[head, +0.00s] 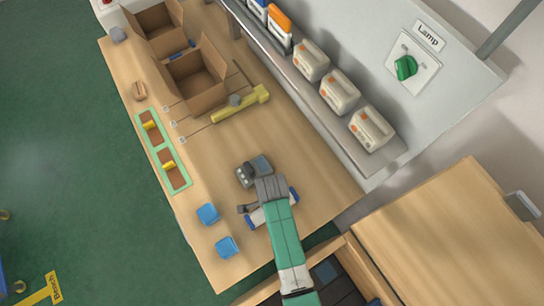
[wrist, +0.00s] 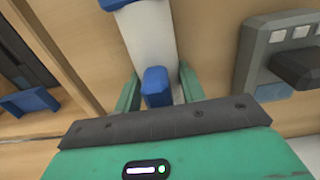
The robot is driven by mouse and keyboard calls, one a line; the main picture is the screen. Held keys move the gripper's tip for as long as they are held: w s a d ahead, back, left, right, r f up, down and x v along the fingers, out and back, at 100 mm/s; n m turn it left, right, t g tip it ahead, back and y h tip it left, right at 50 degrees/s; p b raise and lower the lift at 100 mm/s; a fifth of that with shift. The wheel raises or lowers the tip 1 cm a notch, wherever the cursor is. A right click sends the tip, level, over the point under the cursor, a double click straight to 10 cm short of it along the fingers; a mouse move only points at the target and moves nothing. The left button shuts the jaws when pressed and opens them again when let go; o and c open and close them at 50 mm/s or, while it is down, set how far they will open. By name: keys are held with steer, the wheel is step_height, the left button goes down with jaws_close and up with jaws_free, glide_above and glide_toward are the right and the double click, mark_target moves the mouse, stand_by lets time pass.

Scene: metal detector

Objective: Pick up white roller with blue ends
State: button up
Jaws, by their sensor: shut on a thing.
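The white roller with blue ends (head: 261,215) is at the near right part of the wooden table, partly covered by my arm in the head view. In the wrist view its white body (wrist: 150,40) runs up from between the green fingers, with one blue end at the top edge and blue also close to the palm. My gripper (wrist: 157,85) is shut on the roller, one finger on each side. I cannot tell whether the roller is touching the table or lifted.
A dark grey device (head: 248,174) stands close beside my gripper. Two blue blocks (head: 208,214) lie left of it. A yellow detector (head: 240,104), open cardboard boxes (head: 196,76) and a green-framed tray (head: 184,183) are farther off. A shelf (head: 300,84) with white packs runs along the wall.

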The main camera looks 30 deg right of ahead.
steer(key=r, duration=0.3)
steer(key=shift+s, duration=0.35)
steer(key=s+a+r+p, duration=0.1)
steer(key=s, duration=1.4)
steer(key=shift+a+r, duration=0.25)
steer(key=shift+a, duration=0.1)
steer(key=shift+s, duration=0.1)
